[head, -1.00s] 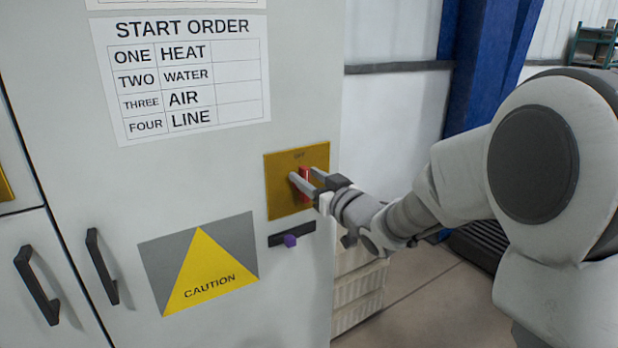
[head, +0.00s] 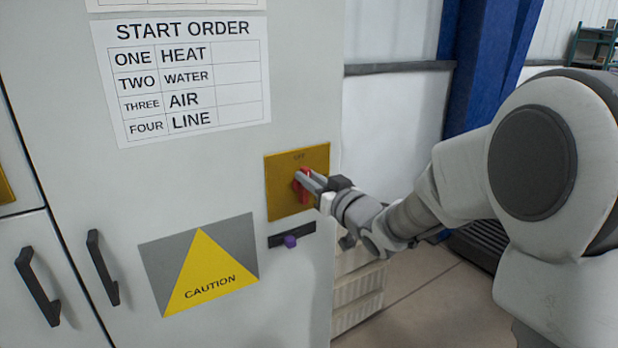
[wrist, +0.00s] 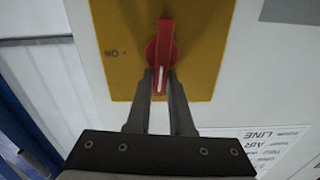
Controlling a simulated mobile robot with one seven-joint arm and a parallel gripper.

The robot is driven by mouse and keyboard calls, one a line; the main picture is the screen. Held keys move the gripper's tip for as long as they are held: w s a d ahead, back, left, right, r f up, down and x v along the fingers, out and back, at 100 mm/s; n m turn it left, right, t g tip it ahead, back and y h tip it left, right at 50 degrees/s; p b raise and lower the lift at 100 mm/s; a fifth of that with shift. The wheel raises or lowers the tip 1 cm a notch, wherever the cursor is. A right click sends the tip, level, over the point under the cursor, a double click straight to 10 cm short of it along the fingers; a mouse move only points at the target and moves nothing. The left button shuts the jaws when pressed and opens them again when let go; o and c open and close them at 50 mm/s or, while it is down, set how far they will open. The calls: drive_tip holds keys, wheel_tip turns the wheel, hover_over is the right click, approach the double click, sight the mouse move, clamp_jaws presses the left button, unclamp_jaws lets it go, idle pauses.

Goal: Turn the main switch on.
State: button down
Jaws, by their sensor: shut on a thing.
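The main switch is a red handle (head: 304,192) on a yellow plate (head: 318,163) on the grey cabinet. It stands upright, and the label OFF is above it on the plate. In the wrist view, which is upside down, the red handle (wrist: 165,45) carries a white line toward the OFF side, and the ON label (wrist: 112,53) is off to one side. My gripper (head: 303,179) is shut on the handle, with one finger on each side of it. In the wrist view my gripper (wrist: 160,82) covers part of the handle's sides.
A caution sign (head: 200,270), a start order sheet (head: 185,85) and black door handles (head: 103,268) are on the cabinet to the left. Pale crates (head: 358,295) stand beside the cabinet.

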drive_tip(key=shift+w+d+f+m+p, duration=0.3)
drive_tip(key=shift+m+p, duration=1.15)
drive_tip(key=shift+m, duration=1.4)
drive_tip(key=shift+w+d+f+m+p, duration=0.15)
drive_tip(key=shift+d+f+m+p, duration=0.3)
drive_tip(key=shift+m+p, duration=1.65)
drive_tip(key=shift+w+d+f+m+p, duration=0.2)
drive_tip(key=shift+f+m+p, duration=0.45)
drive_tip(key=shift+m, duration=2.9)
drive_tip(key=shift+r, duration=0.1)
drive_tip(key=c, duration=0.8)
unclamp_jaws()
drive_tip(key=shift+s, duration=0.1)
